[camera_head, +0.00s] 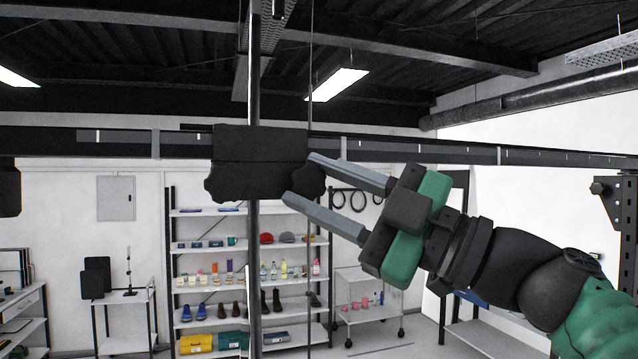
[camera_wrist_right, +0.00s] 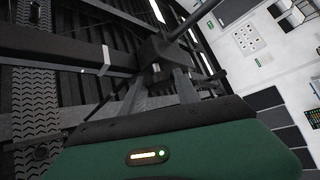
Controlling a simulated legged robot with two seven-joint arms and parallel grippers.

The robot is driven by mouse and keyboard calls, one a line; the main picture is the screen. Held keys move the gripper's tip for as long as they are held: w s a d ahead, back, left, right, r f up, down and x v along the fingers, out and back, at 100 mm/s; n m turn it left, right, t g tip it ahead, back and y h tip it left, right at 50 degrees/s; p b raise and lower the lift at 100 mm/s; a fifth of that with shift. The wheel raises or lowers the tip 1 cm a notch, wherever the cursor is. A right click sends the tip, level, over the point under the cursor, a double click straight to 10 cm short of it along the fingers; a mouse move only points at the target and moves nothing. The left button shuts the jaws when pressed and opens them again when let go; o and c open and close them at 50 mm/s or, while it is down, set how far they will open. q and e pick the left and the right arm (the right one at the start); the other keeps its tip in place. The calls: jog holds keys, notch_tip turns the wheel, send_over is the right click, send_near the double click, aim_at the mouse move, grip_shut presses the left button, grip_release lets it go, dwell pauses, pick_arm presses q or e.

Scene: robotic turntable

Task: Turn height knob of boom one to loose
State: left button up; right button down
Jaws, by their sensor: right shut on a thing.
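The boom's black clamp block (camera_head: 262,160) sits where the vertical pole (camera_head: 254,290) crosses the long horizontal black boom. A dark lobed knob (camera_head: 309,184) sticks out at the block's lower right, and a similar knob (camera_head: 222,187) is at its lower left. My right gripper (camera_head: 300,179) comes in from the right with one grey finger above and one below the right knob, shut on it. In the right wrist view the two fingers (camera_wrist_right: 160,82) reach up to the dark clamp, and the knob between them is hard to make out. My left gripper is not in view.
A shelf (camera_head: 248,260) with shoes, bottles and boxes stands far behind, beside a wheeled cart (camera_head: 368,315). Another black block (camera_head: 9,188) hangs at the left edge. A thin cable (camera_head: 310,80) hangs just right of the pole. The space below the boom is open.

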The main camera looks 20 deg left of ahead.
jog(key=shift+r+n, duration=0.1)
jog(key=shift+n, duration=0.3)
jog(key=c, duration=1.1)
grip_release()
jog(key=shift+o, duration=0.9)
jog(key=shift+s, duration=0.1)
jog(key=shift+d+f+b, duration=0.25)
jog(key=shift+b, duration=0.05)
jog(key=b+v, duration=0.7)
jog(key=v, duration=0.9)
jog(key=shift+d+r+b, duration=0.25)
jog(key=shift+d+b, duration=0.1)
jog(key=shift+d, duration=0.05)
